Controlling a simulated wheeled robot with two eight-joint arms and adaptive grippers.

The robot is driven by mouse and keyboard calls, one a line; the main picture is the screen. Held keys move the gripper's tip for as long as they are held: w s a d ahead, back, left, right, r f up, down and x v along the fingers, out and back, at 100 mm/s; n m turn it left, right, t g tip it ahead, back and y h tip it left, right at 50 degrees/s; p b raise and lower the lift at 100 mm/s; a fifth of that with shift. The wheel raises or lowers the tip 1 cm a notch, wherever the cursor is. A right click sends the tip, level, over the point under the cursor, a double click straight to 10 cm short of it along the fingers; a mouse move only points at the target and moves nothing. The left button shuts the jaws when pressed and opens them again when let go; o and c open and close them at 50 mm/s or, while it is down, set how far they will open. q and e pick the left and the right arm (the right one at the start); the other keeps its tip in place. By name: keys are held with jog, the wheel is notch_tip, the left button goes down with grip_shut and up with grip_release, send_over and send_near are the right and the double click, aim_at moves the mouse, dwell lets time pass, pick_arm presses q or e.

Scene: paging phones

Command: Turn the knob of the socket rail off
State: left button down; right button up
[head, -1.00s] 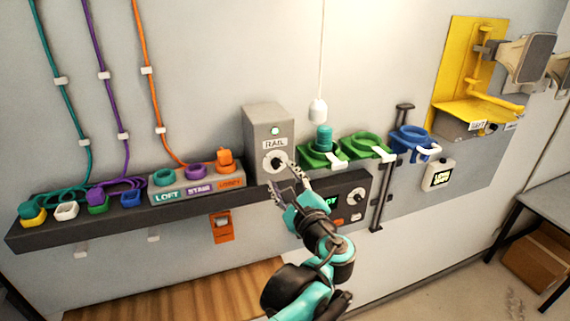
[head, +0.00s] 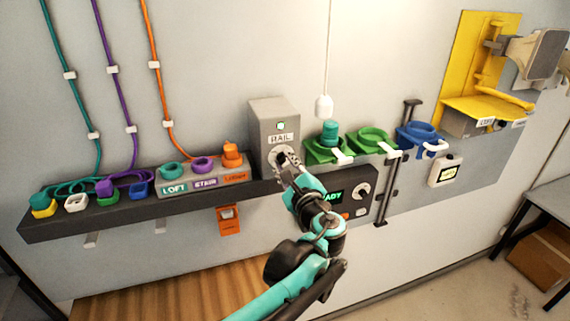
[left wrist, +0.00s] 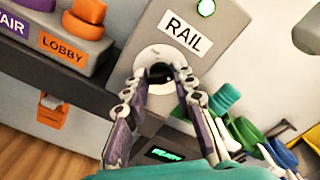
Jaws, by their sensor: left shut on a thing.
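The socket rail's grey box (head: 272,112) carries a RAIL label and a small lamp, which is lit green in the left wrist view (left wrist: 206,7). Its dark knob (left wrist: 158,72) sits in a round pale dial below the label. My left gripper (head: 286,160) is at the dial; in the left wrist view its two fingers (left wrist: 159,84) are closed around the knob from both sides. The fingers hide much of the knob, so its exact angle is unclear. My right gripper is not in view.
Left of the box are LOFT, STAIR and LOBBY sockets (head: 204,183) with coloured plugs on a dark shelf (head: 120,216). Right are green holders (head: 372,140), a blue holder (head: 416,136) and a small panel with a green display (head: 334,197).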

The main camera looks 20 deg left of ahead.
pick_arm(q)
jog(key=shift+n, duration=0.3)
jog(key=n+b, duration=0.1)
jog(key=n, duration=0.2)
jog(key=shift+f+n+b, duration=0.1)
jog(key=shift+n+b, duration=0.2)
jog(key=n+b, duration=0.1)
jog(key=n, duration=0.3)
jog(key=shift+n, duration=0.3)
jog(key=n+b, duration=0.1)
jog(key=n, duration=0.3)
jog(key=shift+f+n, duration=0.15)
jog(key=shift+n, duration=0.15)
jog(key=shift+n+b, duration=0.5)
jog(key=shift+n, duration=1.8)
jog(key=c, duration=1.2)
grip_release()
